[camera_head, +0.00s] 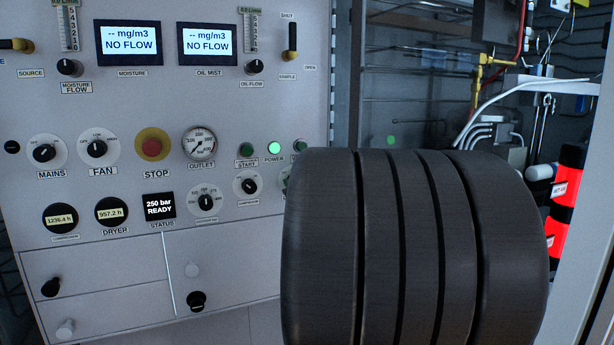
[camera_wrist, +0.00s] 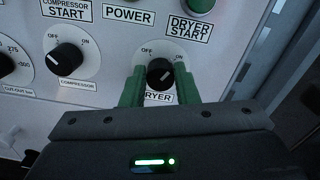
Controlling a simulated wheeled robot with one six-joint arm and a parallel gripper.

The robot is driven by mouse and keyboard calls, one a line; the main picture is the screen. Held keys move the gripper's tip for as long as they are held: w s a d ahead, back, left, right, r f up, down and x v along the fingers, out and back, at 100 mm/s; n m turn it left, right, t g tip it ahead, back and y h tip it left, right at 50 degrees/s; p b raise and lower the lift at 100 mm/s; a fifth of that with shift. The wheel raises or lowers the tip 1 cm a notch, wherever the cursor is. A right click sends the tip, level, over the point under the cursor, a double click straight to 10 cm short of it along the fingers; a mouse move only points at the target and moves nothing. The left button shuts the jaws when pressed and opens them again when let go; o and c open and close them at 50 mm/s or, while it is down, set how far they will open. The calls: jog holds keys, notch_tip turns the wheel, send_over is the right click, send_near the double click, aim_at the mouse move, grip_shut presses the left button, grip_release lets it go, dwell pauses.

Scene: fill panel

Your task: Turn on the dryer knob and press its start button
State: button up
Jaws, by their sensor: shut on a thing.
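The dryer knob (camera_wrist: 160,72) is a black knob on a white round dial with OFF at upper left and ON at upper right. My gripper (camera_wrist: 159,84) has its two green fingers shut on it, one on each side. The knob's white mark appears to slant up to the right, toward ON. The dryer start button (camera_wrist: 201,4), green, sits just above, cut off by the top edge of the wrist view. In the head view the button (camera_head: 300,146) shows at the edge of my dark arm, which hides my gripper and most of the dryer knob.
The compressor knob (camera_wrist: 67,58) is left of my gripper, its mark toward OFF. The power lamp (camera_head: 274,148) glows green beside the compressor start button (camera_head: 246,150). The red stop button (camera_head: 152,147) is farther left. The status display (camera_head: 159,205) reads 250 bar READY.

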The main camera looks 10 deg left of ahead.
jog(key=shift+f+m+p, duration=0.25)
jog(key=shift+m+p, duration=0.05)
jog(key=shift+m, duration=0.5)
jog(key=shift+f+m+p, duration=0.25)
jog(key=shift+m+p, duration=0.05)
jog(key=shift+m, duration=0.5)
jog(key=shift+c, duration=0.2)
jog(key=o, duration=1)
jog(key=shift+c, duration=0.2)
jog(key=shift+o, duration=0.2)
jog(key=shift+w+a, duration=0.2)
jog(key=shift+a, duration=0.15)
jog(key=b+v, duration=0.1)
jog(key=v, duration=1.2)
jog(key=shift+s+r, duration=0.15)
jog(key=shift+s, duration=0.2)
